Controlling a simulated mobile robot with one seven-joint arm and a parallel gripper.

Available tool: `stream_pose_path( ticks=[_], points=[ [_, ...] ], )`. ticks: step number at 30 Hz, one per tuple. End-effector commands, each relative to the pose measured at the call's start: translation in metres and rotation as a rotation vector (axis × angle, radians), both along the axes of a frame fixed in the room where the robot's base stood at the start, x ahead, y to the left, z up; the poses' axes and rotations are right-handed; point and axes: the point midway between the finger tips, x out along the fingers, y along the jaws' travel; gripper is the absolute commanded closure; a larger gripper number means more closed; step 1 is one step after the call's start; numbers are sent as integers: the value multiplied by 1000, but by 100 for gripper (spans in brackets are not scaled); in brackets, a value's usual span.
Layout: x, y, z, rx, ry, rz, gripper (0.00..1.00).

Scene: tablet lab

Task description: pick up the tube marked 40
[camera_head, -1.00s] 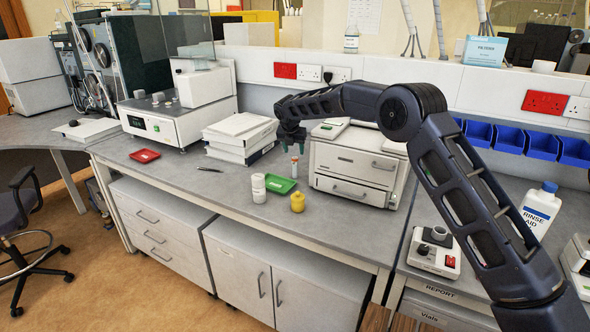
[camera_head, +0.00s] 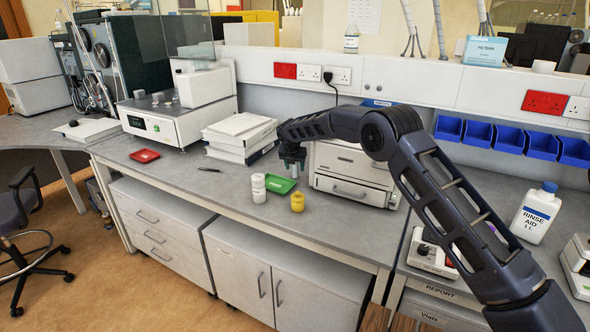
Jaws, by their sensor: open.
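The slim upright tube that stood at this spot is now mostly hidden by the fingers. I cannot tell whether the fingers are around it or in front of it. No number can be read on it at this size.
The white drawer unit (camera_head: 350,191) is close on the right. Stacked books (camera_head: 239,133) lie to the left.

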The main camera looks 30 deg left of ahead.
Motion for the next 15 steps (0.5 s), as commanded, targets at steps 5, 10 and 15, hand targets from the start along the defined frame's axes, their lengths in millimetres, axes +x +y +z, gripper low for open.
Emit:
stream_pose_path(
  ticks=[5,10,15],
  points=[
    [3,0,-6,1,0,-1,49],
    [3,0,-6,0,0,-1,59],
    [3,0,-6,0,0,-1,92]
  ],
)
